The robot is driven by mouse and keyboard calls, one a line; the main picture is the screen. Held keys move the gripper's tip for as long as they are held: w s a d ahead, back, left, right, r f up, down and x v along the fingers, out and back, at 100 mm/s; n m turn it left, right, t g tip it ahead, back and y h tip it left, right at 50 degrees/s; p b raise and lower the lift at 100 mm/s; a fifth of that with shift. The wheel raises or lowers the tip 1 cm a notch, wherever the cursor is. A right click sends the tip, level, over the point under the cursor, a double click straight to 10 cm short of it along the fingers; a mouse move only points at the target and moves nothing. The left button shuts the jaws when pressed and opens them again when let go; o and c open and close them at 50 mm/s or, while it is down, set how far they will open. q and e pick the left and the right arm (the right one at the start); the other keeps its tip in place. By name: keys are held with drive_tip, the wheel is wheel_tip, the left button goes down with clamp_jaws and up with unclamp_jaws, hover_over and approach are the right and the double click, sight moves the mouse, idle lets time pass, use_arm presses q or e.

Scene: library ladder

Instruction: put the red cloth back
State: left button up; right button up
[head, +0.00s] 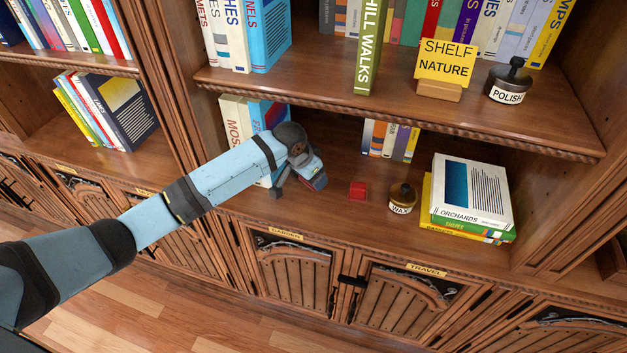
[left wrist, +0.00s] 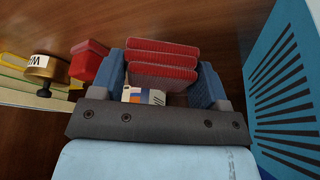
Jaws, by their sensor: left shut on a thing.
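The red cloth (left wrist: 162,60) shows in the left wrist view as folded, ribbed red layers between the two blue fingers. My left gripper (head: 298,184) is shut on it, low over the lower shelf in the head view. I cannot tell whether the cloth touches the shelf board. A separate small red block (head: 358,190) sits on the shelf to the right of the gripper; it also shows in the left wrist view (left wrist: 88,61). My right gripper is in neither view.
A wax jar (head: 402,199) stands right of the red block, then a stack of lying books (head: 470,193). Upright books (head: 238,118) stand close left of the gripper, and small ones (head: 390,140) stand behind. The upper shelf (head: 400,98) overhangs with a nature sign (head: 445,62) and polish jar (head: 509,82).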

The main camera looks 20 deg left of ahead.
use_arm(q)
drive_tip(key=shift+w+d, duration=0.3)
drive_tip(key=shift+w, duration=0.25)
wheel_tip(320, 180, down, 4)
drive_tip(key=shift+r, duration=0.25)
drive_tip(key=o, duration=0.9)
drive_tip(key=shift+r, duration=0.1)
drive_tip(key=v, duration=0.7)
drive_tip(key=shift+s+r, duration=0.1)
drive_tip(key=shift+s, duration=0.05)
